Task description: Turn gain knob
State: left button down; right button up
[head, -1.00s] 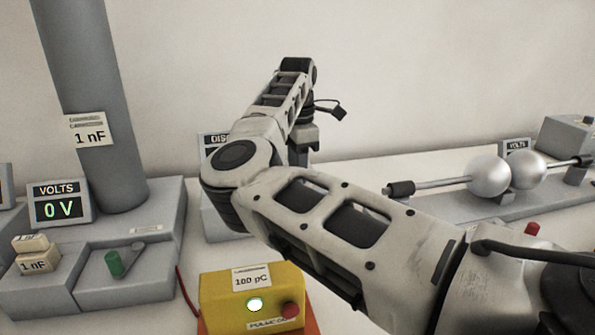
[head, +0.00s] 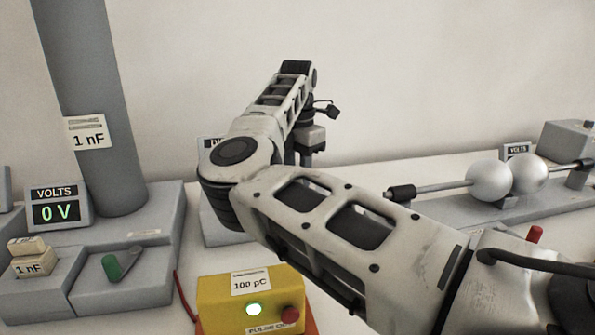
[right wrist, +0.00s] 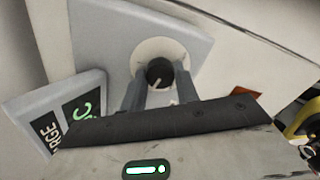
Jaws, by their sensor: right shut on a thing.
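The gain knob (right wrist: 160,72) is a small black knob with a pale pointer line, set on a round white dial (right wrist: 143,51) on a grey box (right wrist: 104,22) in the right wrist view. My right gripper (right wrist: 160,82) has its two grey fingers on either side of the knob and is shut on it. The pointer line slants toward the lower left of that view. In the head view my right arm hides the knob and the fingertips. My left gripper is in neither view.
A discharge display (right wrist: 68,114) stands beside the grey box. A yellow pulse box (head: 215,303) with a lit green lamp stands in front of my arm. A volts display (head: 58,207) reads 0 V at left. Two metal spheres (head: 490,180) on rods stand at right.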

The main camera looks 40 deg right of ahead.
jog(key=o, duration=1)
jog(key=shift+c, duration=0.2)
jog(key=shift+r, duration=0.1)
notch_tip(320, 180, up, 16)
jog(key=shift+p, duration=0.3)
